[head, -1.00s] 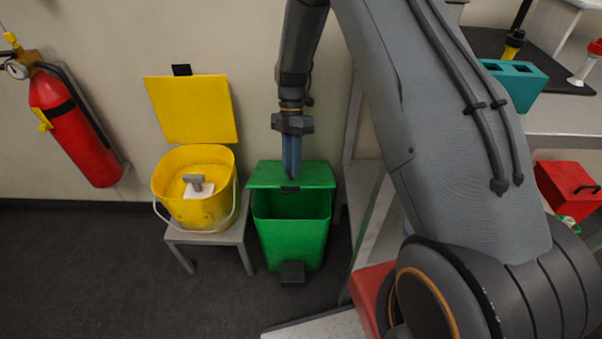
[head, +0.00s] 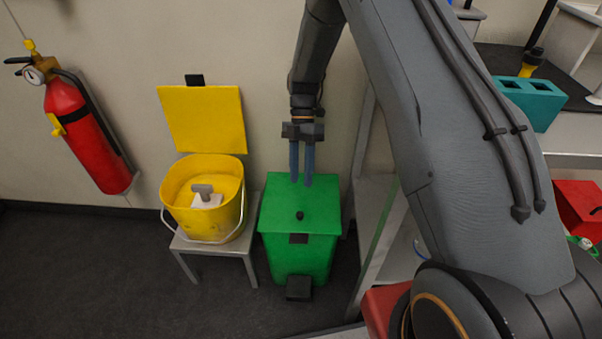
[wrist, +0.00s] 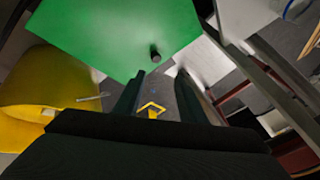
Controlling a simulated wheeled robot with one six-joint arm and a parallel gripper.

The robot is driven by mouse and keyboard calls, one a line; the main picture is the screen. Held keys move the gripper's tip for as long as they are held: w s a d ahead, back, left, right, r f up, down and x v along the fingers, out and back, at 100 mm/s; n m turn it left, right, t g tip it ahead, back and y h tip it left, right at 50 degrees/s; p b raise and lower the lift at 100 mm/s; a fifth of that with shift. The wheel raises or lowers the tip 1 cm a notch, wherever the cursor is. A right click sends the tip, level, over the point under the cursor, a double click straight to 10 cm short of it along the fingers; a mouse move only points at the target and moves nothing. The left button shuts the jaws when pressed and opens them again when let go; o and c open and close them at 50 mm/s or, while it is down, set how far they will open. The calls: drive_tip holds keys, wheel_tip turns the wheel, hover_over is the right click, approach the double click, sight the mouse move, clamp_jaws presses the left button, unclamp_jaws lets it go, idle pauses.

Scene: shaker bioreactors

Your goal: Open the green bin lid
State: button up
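The green bin (head: 297,258) stands on the floor with its green lid (head: 316,212) down over the top. A small black knob (head: 300,216) sits on the lid, with a black tab at the front edge. My gripper (head: 301,184) is over the back part of the lid, its two blue-grey fingers pointing down, apart and empty. In the wrist view the lid (wrist: 120,32) and knob (wrist: 155,56) show beyond the fingertips, with nothing between the fingers. Whether the fingertips touch the lid I cannot tell. The bin's inside is hidden.
A yellow bucket (head: 213,221) with its lid raised stands on a small grey stool (head: 214,249) left of the bin. A red fire extinguisher (head: 88,138) hangs on the wall. A grey shelf frame stands close to the bin's right. The floor at front left is clear.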

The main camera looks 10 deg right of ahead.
wheel_tip(320, 180, up, 10)
drive_tip(key=shift+p, duration=0.3)
idle(0.6)
